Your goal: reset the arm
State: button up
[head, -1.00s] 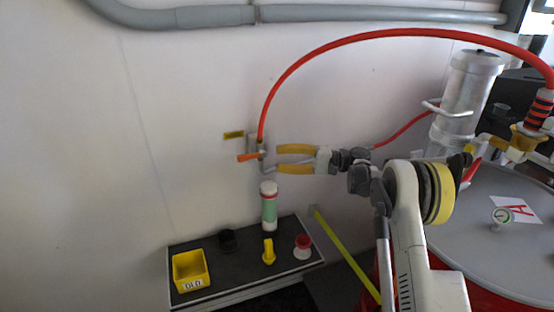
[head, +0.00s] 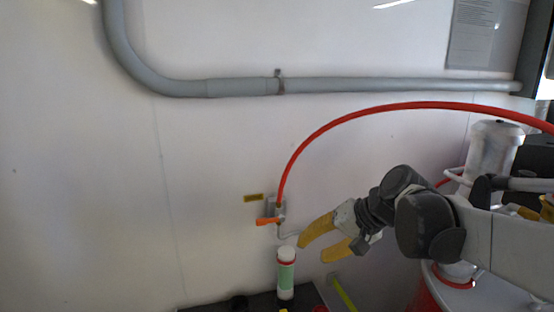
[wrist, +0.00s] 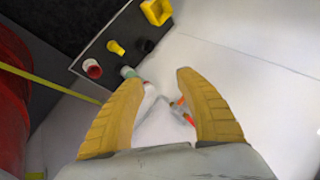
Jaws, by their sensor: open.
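My gripper (head: 315,250) has two yellow fingers and is open and empty in the head view. It hangs in front of the white wall, right of the small wall valve with an orange handle (head: 268,221). In the wrist view my gripper (wrist: 150,90) shows its fingers spread wide. The orange valve handle and red hose end (wrist: 187,117) show in the gap between them, farther off. My arm reaches in from the right in the head view.
A green and white cylinder (head: 286,274) stands on the dark shelf below. A red hose (head: 400,106) arches to the right. A grey pipe (head: 400,86) runs along the wall above. A metal cylinder (head: 492,150) stands behind my arm. The wall at left is clear.

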jog(key=s+d+f+h, duration=0.2)
jog(key=s+d, duration=0.1)
jog(key=s, duration=0.3)
jog(key=s+d+f+n+t+h, duration=0.1)
jog(key=s+d+f+h, duration=0.1)
jog(key=s, duration=0.4)
jog(key=s+d+f+n+t+h, duration=0.1)
jog(key=s+d+f+h, duration=0.1)
jog(key=s+d, duration=0.3)
jog(key=shift+s+f+h, duration=0.25)
jog(key=shift+s+h, duration=0.15)
jog(key=shift+s, duration=0.65)
jog(key=shift+d, duration=0.2)
